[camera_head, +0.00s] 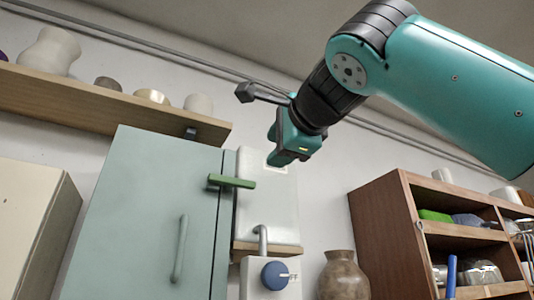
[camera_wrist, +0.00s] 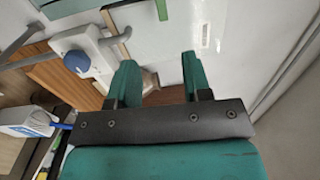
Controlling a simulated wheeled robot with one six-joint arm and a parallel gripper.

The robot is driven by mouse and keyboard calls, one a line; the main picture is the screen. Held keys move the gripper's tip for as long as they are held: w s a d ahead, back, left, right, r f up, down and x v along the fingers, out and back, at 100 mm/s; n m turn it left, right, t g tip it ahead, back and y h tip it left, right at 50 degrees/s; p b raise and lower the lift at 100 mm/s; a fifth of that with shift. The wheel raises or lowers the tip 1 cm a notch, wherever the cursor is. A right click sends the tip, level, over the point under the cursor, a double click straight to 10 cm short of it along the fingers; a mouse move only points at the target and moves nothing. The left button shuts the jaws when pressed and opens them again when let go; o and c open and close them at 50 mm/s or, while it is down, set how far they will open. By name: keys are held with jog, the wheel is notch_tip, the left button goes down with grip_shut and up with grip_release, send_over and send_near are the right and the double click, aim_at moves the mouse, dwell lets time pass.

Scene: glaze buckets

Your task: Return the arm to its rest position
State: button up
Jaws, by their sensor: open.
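My teal and black arm reaches in from the upper right of the head view. My gripper (camera_head: 278,150) hangs high, in front of the wall and the white panel. In the wrist view my gripper (camera_wrist: 160,82) has its two teal fingers well apart, with nothing held between them. No object touches the fingers in either view.
A pale green cabinet (camera_head: 150,215) and a white panel (camera_head: 268,205) with a green bar (camera_head: 232,181) stand below left. A blue knob (camera_head: 274,275) and a brown vase (camera_head: 343,278) are lower. A wooden rack (camera_head: 385,230) is right; a pot shelf (camera_head: 100,103) is upper left.

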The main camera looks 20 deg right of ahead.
jog(key=shift+s, duration=0.2)
jog(key=shift+a, duration=0.1)
dwell(0.4)
jog(key=w+a+f+n+g+b, duration=0.2)
jog(key=f+n, duration=0.3)
jog(key=f, duration=0.6)
jog(key=w+a+f+n+g+y+b, duration=0.1)
jog(key=a+f+n+g+b, duration=0.3)
jog(key=f, duration=0.6)
jog(key=w+d+f+n+g+p, duration=0.1)
jog(key=w+f+n, duration=0.1)
jog(key=f+n, duration=0.65)
jog(key=s+d+f+n+g+b, duration=0.1)
jog(key=s+f+g, duration=0.2)
jog(key=f, duration=0.8)
jog(key=s+d+f+n+g+b, duration=0.15)
jog(key=s+f, duration=0.25)
jog(key=f, duration=0.6)
jog(key=s+d+f+n+g+b, duration=0.2)
jog(key=s+f+g, duration=0.4)
jog(key=s+f, duration=0.8)
jog(key=shift+f+n+y, duration=0.3)
jog(key=shift+n, duration=0.6)
